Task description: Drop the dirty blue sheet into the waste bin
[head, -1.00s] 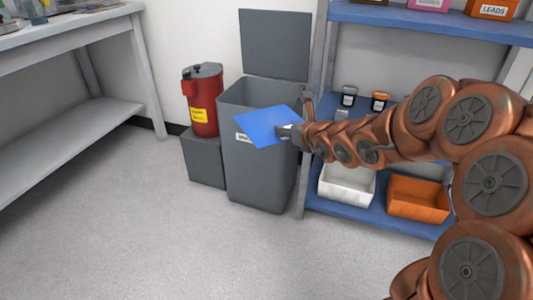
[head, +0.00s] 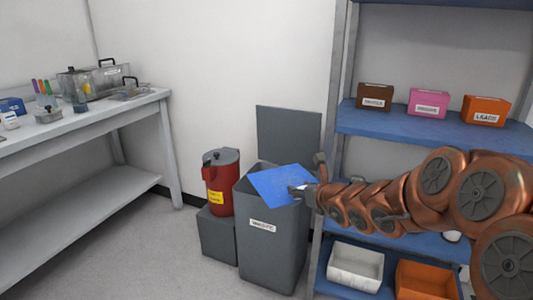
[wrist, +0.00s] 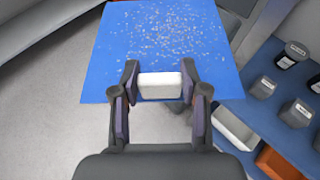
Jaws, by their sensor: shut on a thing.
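The blue sheet (head: 276,184) is held out flat by my gripper (head: 303,190), over or in front of the mouth of the grey waste bin (head: 268,246). The bin's lid (head: 288,138) stands open at the back. In the wrist view the sheet (wrist: 165,45) is covered with pale specks at its far part. My gripper (wrist: 160,88) is shut on a white block-like piece at the sheet's near edge. The sheet hides much of the bin opening.
A red can (head: 221,182) with a yellow label stands on a grey block (head: 218,236) left of the bin. A blue shelf unit (head: 420,128) with labelled boxes stands at right. A workbench (head: 100,115) is at left. Floor in front is clear.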

